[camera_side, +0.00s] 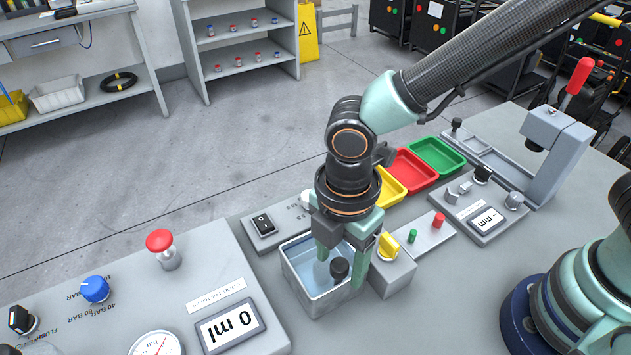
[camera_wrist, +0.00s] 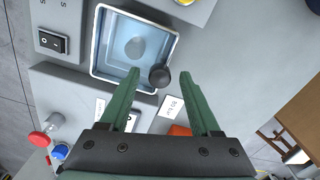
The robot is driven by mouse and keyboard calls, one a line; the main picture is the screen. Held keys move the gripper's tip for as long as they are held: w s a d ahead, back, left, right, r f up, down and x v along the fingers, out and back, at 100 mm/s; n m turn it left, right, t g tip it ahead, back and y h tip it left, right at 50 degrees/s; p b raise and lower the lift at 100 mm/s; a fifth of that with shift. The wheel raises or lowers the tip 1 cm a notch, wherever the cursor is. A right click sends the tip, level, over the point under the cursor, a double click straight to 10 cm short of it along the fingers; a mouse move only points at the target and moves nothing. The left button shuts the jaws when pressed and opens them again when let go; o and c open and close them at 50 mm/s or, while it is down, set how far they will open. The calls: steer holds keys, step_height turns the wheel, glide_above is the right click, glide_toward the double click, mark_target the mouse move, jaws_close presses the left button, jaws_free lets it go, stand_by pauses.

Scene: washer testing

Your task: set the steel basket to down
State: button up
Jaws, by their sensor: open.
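The steel basket itself is hard to make out; a rounded pale grey shape (camera_wrist: 136,47) shows inside the tank, and I cannot tell how high it sits. A black ball knob (camera_side: 340,268) stands over the tank, and in the wrist view the knob (camera_wrist: 159,76) is at the tank's lower right edge. The square tank (camera_side: 322,305) has a light rim and pale blue liquid. My gripper (camera_side: 343,259) points down over the tank with its fingers apart. In the wrist view my gripper (camera_wrist: 160,76) has one fingertip on each side of the knob, with gaps visible.
A yellow knob (camera_side: 389,246) on a grey block stands right beside the tank. A black switch (camera_side: 264,224) is to its left. A panel with a red button (camera_side: 160,241) and a "0 ml" display (camera_side: 230,327) is at lower left. Yellow, red (camera_side: 411,170) and green trays lie behind.

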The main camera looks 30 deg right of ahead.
step_height(320, 180, up, 12)
stand_by(0.5)
steer(key=w+d+r+m+t, duration=0.1)
steer(key=w+d+m+t, duration=0.1)
steer(key=d+m, duration=0.8)
steer(key=w+d+r+m+t, duration=0.2)
steer(key=d+m+t, duration=0.1)
steer(key=d+m, duration=0.8)
steer(key=d, duration=0.5)
steer(key=shift+w+d+t, duration=0.2)
steer(key=shift+d+t, duration=0.1)
